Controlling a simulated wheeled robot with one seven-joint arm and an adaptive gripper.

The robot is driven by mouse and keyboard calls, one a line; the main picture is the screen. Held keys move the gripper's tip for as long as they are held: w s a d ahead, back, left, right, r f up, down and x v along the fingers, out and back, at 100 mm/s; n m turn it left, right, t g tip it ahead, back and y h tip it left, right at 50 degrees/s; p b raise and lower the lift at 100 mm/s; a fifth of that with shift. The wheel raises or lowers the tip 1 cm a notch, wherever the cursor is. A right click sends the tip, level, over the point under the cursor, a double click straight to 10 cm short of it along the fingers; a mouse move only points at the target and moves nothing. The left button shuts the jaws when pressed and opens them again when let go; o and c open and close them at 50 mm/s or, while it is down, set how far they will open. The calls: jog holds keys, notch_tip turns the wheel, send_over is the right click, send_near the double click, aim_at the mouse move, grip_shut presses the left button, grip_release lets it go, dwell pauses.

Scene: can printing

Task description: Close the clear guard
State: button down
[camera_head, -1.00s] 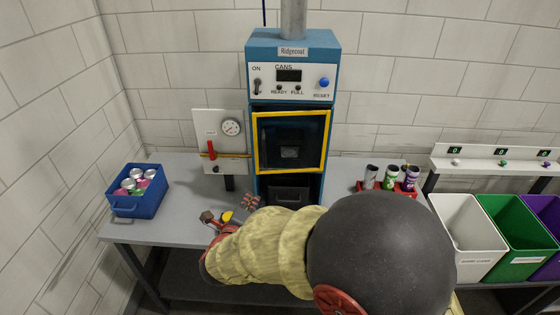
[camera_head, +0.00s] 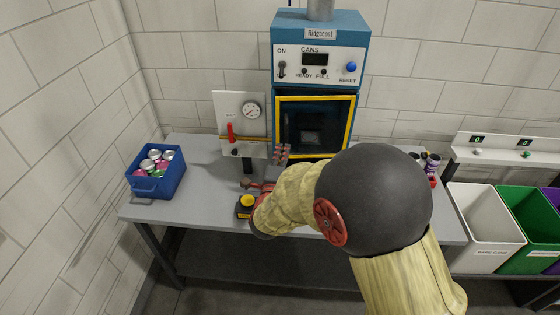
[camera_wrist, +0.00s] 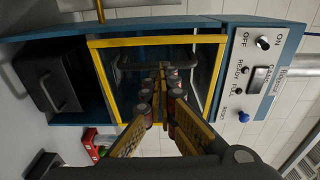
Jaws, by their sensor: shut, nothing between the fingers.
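The clear guard (camera_head: 316,99) is a yellow-framed see-through panel on the front of the blue Ridgecoat machine (camera_head: 361,42). It covers the dark opening, but I cannot tell whether it sits fully flush. Its yellow frame also shows, turned sideways, in the wrist view (camera_wrist: 155,41). My gripper (camera_head: 281,152) is at the guard's lower left corner in the head view. In the wrist view my gripper (camera_wrist: 166,78) is shut and empty, its fingertips in front of the panel. I cannot tell whether they touch it. My arm hides the machine's lower part in the head view.
A blue bin of cans (camera_head: 157,185) stands at the table's left. A gauge board with a red lever (camera_head: 231,133) is left of the machine. Cans (camera_head: 432,162) and white and green bins (camera_head: 485,222) are at right.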

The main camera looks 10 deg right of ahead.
aim_at(286, 138)
jog(key=shift+x, duration=2.1)
jog(key=w+b, duration=0.1)
jog(key=b, duration=0.1)
jog(key=w+b, duration=0.2)
jog(key=shift+w+a+f+b, duration=0.15)
jog(key=shift+w+f+b, duration=0.05)
jog(key=shift+w+b, duration=0.1)
jog(key=shift+w+r, duration=0.15)
jog(key=shift+r, duration=0.1)
